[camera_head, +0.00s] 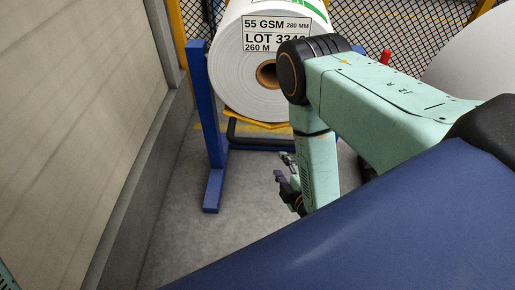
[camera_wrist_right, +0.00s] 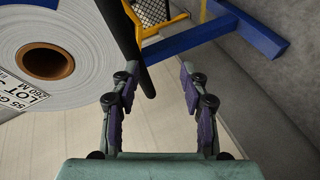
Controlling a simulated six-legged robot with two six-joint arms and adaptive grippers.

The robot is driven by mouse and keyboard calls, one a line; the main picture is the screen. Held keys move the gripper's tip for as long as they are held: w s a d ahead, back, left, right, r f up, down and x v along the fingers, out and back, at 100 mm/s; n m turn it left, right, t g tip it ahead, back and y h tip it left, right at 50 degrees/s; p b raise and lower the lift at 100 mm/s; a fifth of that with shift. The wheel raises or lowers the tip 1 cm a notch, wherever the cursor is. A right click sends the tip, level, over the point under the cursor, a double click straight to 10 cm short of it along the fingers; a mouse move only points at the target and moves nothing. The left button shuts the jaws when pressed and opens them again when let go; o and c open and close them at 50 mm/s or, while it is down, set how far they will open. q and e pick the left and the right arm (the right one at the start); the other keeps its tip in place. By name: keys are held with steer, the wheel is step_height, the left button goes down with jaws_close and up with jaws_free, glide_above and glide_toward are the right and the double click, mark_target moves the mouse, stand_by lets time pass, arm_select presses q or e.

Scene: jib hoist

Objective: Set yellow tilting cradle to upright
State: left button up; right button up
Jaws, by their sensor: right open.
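A yellow cradle (camera_head: 240,121) shows as a thin strip under a large white paper roll (camera_head: 285,102), whose brown core faces me. The roll lies on its side, so the cradle is not upright; most of it is hidden by the roll and my right arm. A black bar (camera_head: 262,143) runs below it, and in the right wrist view the black bar (camera_wrist_right: 132,45) ends between and ahead of the fingers, nearer the left finger. My right gripper (camera_head: 283,172) is open and empty, low in front of the stand; its fingers also show in the wrist view (camera_wrist_right: 157,85). My left gripper is out of view.
A blue stand (camera_head: 210,125) flanks the roll, its foot reaching toward me on the grey floor. A pale wall (camera_head: 75,120) rises close on the left. Mesh fencing (camera_head: 395,45) stands behind. Another white roll (camera_head: 475,60) is at the right. Floor between wall and stand is clear.

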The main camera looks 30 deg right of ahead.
mark_target(273, 143)
steer(key=r+n, duration=0.1)
steer(key=w+r+n+t, duration=0.1)
steer(key=shift+w+r+n+t, duration=0.3)
steer(key=shift+n, duration=0.1)
steer(key=b+x, duration=0.2)
steer(key=x, duration=0.4)
steer(key=shift+b, duration=0.35)
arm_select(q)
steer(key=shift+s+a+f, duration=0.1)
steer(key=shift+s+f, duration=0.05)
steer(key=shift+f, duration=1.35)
arm_select(e)
steer(key=shift+w+d+f, duration=0.1)
steer(key=shift+w, duration=0.5)
steer(key=shift+c, duration=0.5)
jaws_close()
